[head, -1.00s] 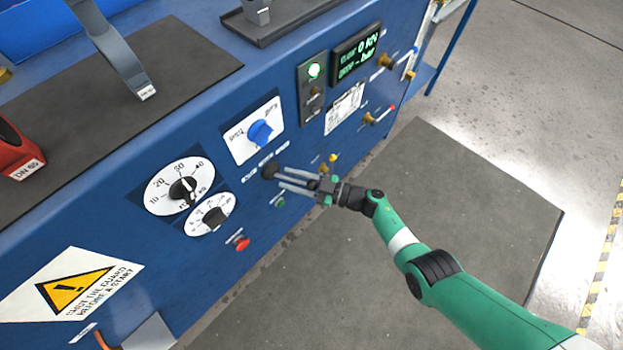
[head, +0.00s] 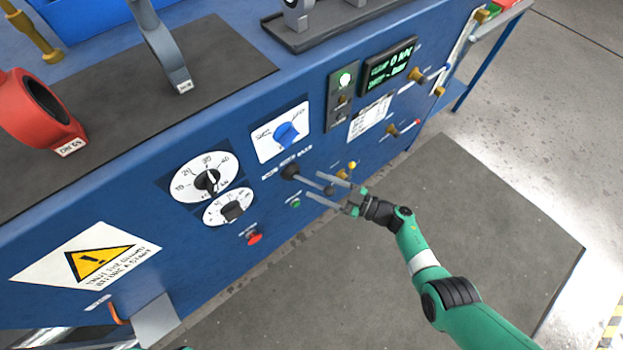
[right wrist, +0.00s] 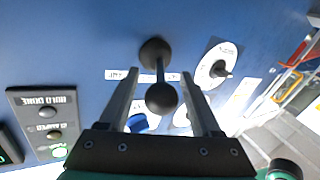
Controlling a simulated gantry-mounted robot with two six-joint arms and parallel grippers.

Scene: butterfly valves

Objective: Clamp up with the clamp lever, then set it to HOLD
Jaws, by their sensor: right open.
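The clamp lever is a black rod with a round ball knob (head: 329,190) and a dark round base (head: 290,171) on the blue panel. In the right wrist view its ball (right wrist: 161,97) points toward the camera, with the base (right wrist: 155,52) behind. My right gripper (head: 325,185) is open, with one finger on each side of the lever, apart from it as far as I can tell. Small white labels (right wrist: 122,74) flank the base; their text is too small to read surely. My left gripper is not in view.
A blue selector knob (head: 286,134), black dials (head: 206,180), a red button (head: 254,238) and a green button (head: 295,203) surround the lever. Brass fittings (head: 417,74) stick out at the right. The grey floor mat (head: 430,260) in front is clear.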

